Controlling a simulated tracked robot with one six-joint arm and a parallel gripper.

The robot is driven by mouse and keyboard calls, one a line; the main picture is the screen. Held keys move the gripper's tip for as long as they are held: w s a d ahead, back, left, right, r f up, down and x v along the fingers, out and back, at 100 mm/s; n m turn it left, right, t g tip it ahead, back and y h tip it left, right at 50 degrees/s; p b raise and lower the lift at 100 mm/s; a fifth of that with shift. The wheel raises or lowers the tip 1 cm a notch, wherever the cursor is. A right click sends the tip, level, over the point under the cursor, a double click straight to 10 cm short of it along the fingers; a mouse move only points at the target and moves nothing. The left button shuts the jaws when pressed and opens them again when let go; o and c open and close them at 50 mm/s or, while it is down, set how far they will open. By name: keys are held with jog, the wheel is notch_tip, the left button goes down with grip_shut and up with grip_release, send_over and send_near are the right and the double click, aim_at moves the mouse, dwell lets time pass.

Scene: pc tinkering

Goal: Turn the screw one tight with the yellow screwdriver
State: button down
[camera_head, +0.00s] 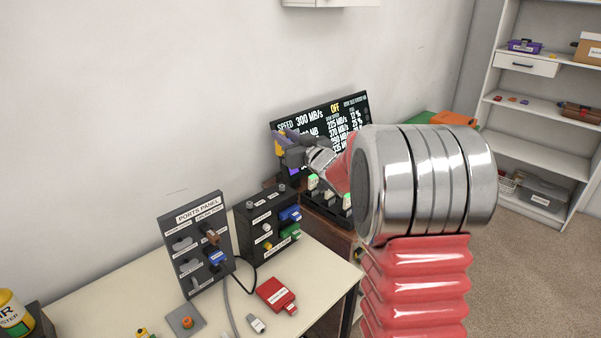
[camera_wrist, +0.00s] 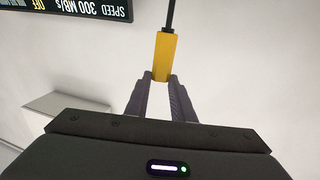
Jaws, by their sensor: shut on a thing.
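My gripper (camera_wrist: 161,82) is shut on the yellow screwdriver (camera_wrist: 165,56). Its fingers pinch the lower end of the yellow handle, and the dark shaft points away, out of the top of the wrist view. In the head view my gripper (camera_head: 286,136) is in front of the monitor's left part, above the desk. A bit of the yellow handle (camera_head: 280,147) shows beside it; the rest is hidden. I cannot pick out screw one in either view.
A grey ports panel (camera_head: 178,221) and a black box with coloured plugs (camera_head: 251,236) stand on the desk (camera_head: 115,288). A red drive (camera_head: 276,295) lies in front. The monitor (camera_head: 352,110) stands behind my arm; it also shows in the wrist view (camera_wrist: 108,8). Shelves (camera_head: 541,104) stand right.

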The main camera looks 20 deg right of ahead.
jog(key=shift+f, duration=3.45)
jog(key=c, duration=1.4)
grip_release()
jog(key=shift+c, duration=0.2)
jog(key=shift+s, duration=0.1)
jog(key=shift+s+d, duration=0.15)
jog(key=shift+s, duration=1.05)
jog(key=shift+s+d, duration=0.15)
jog(key=shift+s, duration=1.05)
jog(key=shift+s, duration=0.1)
jog(key=s+d, duration=0.1)
jog(key=s, duration=1.2)
jog(key=shift+s+d, duration=0.2)
jog(key=shift+d, duration=0.15)
